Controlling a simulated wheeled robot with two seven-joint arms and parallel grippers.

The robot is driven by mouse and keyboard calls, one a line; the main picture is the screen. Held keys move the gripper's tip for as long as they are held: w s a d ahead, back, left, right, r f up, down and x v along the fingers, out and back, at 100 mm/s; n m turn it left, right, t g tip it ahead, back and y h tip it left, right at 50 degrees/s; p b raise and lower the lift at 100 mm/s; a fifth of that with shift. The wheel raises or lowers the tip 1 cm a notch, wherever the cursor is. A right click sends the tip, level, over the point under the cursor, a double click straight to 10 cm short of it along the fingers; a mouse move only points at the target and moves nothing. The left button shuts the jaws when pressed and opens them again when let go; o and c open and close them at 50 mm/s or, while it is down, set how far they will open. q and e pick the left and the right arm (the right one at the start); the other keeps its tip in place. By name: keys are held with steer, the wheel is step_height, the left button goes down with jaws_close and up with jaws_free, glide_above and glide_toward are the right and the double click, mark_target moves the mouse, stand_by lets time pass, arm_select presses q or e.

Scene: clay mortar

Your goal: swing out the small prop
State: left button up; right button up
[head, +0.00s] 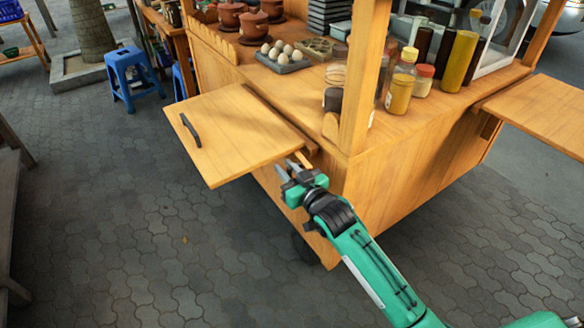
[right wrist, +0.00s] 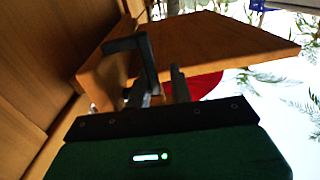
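A hinged wooden leaf (head: 235,135) with a dark handle (head: 190,130) stands out level from the cart's left side. A short light wooden piece (head: 303,160), which looks like the small prop, shows at the leaf's near corner by the cart. My right gripper (head: 288,171) is just below and left of that piece, by the leaf's near edge. Its two fingers look apart in the right wrist view (right wrist: 163,80), with the leaf's wood (right wrist: 215,42) behind them. I cannot tell whether the prop lies between the fingers or touches them. My left gripper is out of view.
The wooden cart (head: 400,165) carries jars (head: 400,85), clay pots (head: 253,25) and a tray of eggs (head: 283,62). A second leaf (head: 545,110) stands out at right. A blue stool (head: 132,78) stands left. The paving (head: 130,240) left of my arm is clear.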

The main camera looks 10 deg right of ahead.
steer(key=shift+o, duration=0.7)
steer(key=shift+a, duration=0.1)
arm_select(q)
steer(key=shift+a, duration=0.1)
arm_select(e)
steer(key=shift+d, duration=0.2)
